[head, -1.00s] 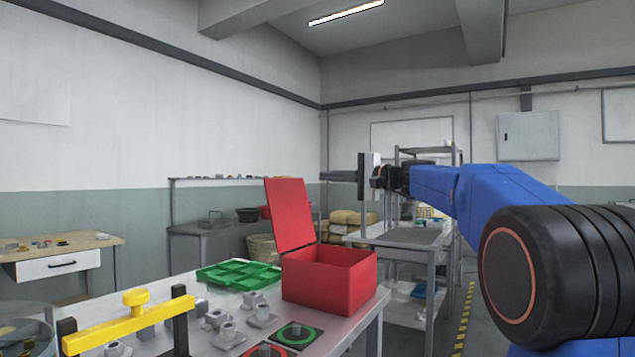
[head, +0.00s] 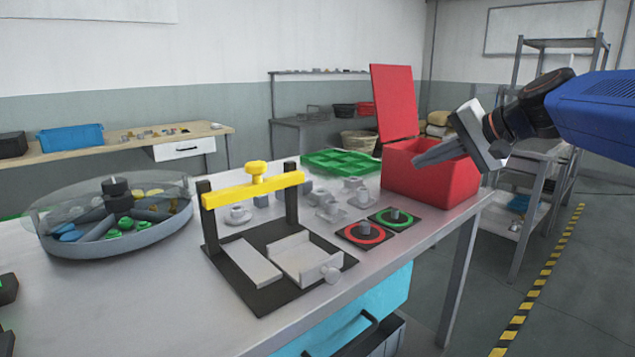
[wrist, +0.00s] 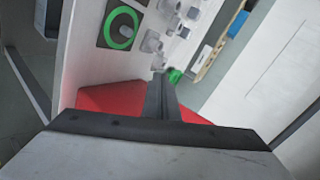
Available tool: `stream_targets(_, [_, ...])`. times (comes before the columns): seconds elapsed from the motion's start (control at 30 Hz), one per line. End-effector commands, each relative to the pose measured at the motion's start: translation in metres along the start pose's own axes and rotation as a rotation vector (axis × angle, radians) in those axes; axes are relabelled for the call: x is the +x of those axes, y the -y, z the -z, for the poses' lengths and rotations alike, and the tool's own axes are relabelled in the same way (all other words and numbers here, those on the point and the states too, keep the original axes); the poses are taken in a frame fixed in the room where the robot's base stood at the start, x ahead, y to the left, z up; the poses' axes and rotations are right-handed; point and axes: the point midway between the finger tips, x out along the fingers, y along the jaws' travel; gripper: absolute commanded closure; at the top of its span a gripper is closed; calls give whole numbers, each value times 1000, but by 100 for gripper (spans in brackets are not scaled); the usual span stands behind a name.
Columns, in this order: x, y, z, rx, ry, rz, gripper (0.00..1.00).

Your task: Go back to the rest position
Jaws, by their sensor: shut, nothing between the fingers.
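My gripper (head: 443,152) is at the right in the head view, in front of the open red box (head: 432,178) as seen from this camera. Its fingers are together with nothing between them and point left and slightly down. In the wrist view the closed fingers (wrist: 160,98) reach over the red box (wrist: 110,98), part of which is hidden behind the gripper body. I cannot tell the exact gap between the fingers and the box. The red lid (head: 394,103) stands upright.
The metal table (head: 180,300) holds a yellow-barred fixture (head: 253,188), a round divided tray (head: 120,238), a green tray (head: 340,163), several grey parts, and red (head: 364,233) and green (head: 394,217) ringed pads. A shelf rack (head: 530,190) stands behind at the right. Floor at right is clear.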

Motion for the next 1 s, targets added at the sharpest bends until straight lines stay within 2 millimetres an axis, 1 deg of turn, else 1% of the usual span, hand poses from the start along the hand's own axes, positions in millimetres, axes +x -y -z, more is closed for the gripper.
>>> stream_targets(0.03, [0, -18, -27, -38, 15, -51, 100])
stream_targets(0.07, [0, -31, -40, -61, 21, -84, 100])
stream_targets(0.1, [0, -48, -58, -93, 31, -128, 100])
stream_targets(0.17, [-1, -74, -82, -142, 44, -191, 100])
stream_targets(0.2, [-2, -91, -98, -175, 54, -232, 100])
stream_targets(0.27, [-6, -116, -119, -224, 66, -289, 100])
stream_targets(0.3, [-8, -132, -133, -258, 76, -327, 100])
stream_targets(0.37, [-12, -159, -153, -311, 89, -384, 100])
stream_targets(0.4, [-15, -176, -166, -349, 99, -421, 100])
stream_targets(0.47, [-20, -204, -184, -408, 111, -479, 100])
stream_targets(0.5, [-24, -223, -196, -447, 121, -516, 100])
stream_targets(0.6, [-33, -263, -219, -538, 140, -597, 100])
stream_targets(0.7, [-40, -294, -234, -611, 154, -657, 100])
stream_targets(0.8, [-44, -312, -242, -657, 162, -694, 100])
stream_targets(0.83, [-45, -316, -243, -665, 163, -701, 100])
stream_targets(0.9, [-46, -321, -245, -678, 166, -712, 100])
stream_targets(1.0, [-47, -322, -245, -683, 167, -715, 100])
